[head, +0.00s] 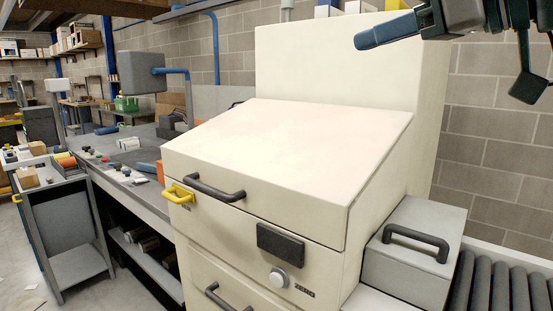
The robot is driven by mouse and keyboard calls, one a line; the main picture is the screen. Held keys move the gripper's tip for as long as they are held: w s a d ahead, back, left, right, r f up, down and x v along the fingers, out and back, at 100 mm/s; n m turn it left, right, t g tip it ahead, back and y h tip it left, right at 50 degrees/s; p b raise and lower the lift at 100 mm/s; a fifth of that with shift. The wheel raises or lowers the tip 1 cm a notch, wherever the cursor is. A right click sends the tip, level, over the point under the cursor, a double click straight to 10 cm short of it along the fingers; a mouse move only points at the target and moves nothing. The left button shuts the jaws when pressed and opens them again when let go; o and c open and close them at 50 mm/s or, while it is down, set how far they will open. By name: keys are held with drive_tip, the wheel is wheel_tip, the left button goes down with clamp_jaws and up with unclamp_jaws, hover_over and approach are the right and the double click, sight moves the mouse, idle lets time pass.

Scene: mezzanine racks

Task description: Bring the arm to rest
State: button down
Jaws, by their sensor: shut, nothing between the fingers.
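My gripper (368,38) shows at the top right, pointing left, in front of the tall back panel of a cream cabinet. Its blue-grey fingers look shut with nothing between them. Dark parts of my arm reach from it to the right edge, and some of the arm is cut off by the top of the picture. The gripper appears held up clear of the cabinet's sloped top.
The cream cabinet (285,140) with dark handles and one yellow handle fills the middle. A grey box (415,262) with a black handle and a roller conveyor (505,285) stand at right. A cluttered workbench (140,185) and a grey cart (65,235) are at left.

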drive_tip(key=w+f+m+g+h+p, duration=0.2)
drive_tip(key=w+f+m+h+p, duration=0.15)
drive_tip(key=f, duration=0.65)
drive_tip(key=w+f+m+g+h+p, duration=0.2)
drive_tip(key=f+m, duration=0.2)
drive_tip(key=f, duration=0.7)
drive_tip(key=s+d+f+m+g+h+p, duration=0.1)
drive_tip(key=s+f, duration=0.3)
drive_tip(key=f, duration=0.5)
drive_tip(key=s+d+f+m+g+h+p, duration=0.2)
drive_tip(key=s+f+h+p, duration=0.1)
drive_tip(key=f, duration=0.7)
drive_tip(key=shift+s+f+g+h+p, duration=0.35)
drive_tip(key=shift+s+h, duration=0.3)
drive_tip(key=shift+s, duration=0.4)
